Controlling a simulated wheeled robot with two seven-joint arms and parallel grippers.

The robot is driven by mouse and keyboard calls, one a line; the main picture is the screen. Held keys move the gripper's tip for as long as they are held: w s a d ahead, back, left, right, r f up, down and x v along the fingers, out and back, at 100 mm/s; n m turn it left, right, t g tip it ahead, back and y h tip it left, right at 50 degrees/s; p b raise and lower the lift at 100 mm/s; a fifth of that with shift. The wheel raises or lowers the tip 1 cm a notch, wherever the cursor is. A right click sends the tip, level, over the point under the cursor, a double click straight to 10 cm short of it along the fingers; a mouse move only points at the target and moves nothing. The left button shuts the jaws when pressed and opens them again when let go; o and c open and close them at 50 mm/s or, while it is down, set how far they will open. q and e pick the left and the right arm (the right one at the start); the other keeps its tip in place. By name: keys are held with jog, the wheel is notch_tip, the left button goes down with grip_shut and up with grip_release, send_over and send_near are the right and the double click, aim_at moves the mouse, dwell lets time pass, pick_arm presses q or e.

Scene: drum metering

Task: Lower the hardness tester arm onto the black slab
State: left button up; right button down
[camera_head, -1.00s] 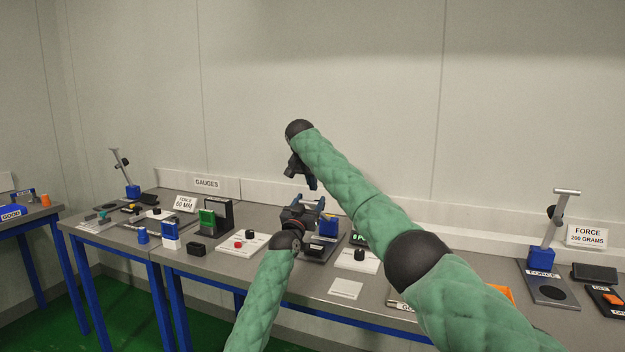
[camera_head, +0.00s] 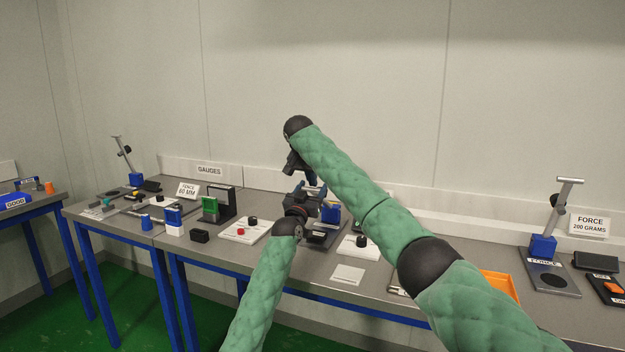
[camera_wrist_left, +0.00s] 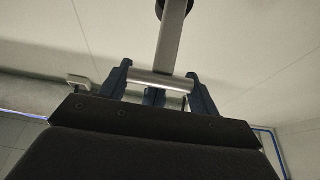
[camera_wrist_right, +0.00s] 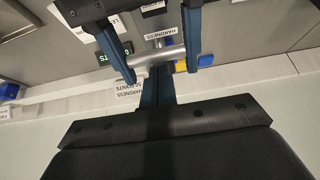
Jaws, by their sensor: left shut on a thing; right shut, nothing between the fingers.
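My left gripper (camera_wrist_left: 158,80) is shut on the metal crossbar (camera_wrist_left: 155,83) of the hardness tester's arm (camera_wrist_left: 172,42). In the head view my left gripper (camera_head: 312,200) is beside the tester's blue block (camera_head: 331,212) at the middle of the bench. My right gripper (camera_head: 310,180) is above it, pointing down, shut and empty. In the right wrist view the crossbar (camera_wrist_right: 160,56) shows close by my right fingertips; I cannot tell whether they touch. The black slab cannot be made out clearly behind my grippers.
A white card (camera_head: 348,275) lies in front. An orange tray (camera_head: 498,285) and a force tester (camera_head: 545,250) stand right. Both arms crowd the middle.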

jog(key=shift+s+a+f, duration=0.15)
jog(key=shift+s+f, duration=0.2)
jog(key=shift+f, duration=0.15)
jog(key=shift+s+f, duration=0.1)
jog(key=shift+f, duration=0.1)
pick_arm(q)
jog(key=shift+r, duration=0.1)
jog(key=o, duration=1.4)
pick_arm(e)
jog(key=shift+r, duration=0.1)
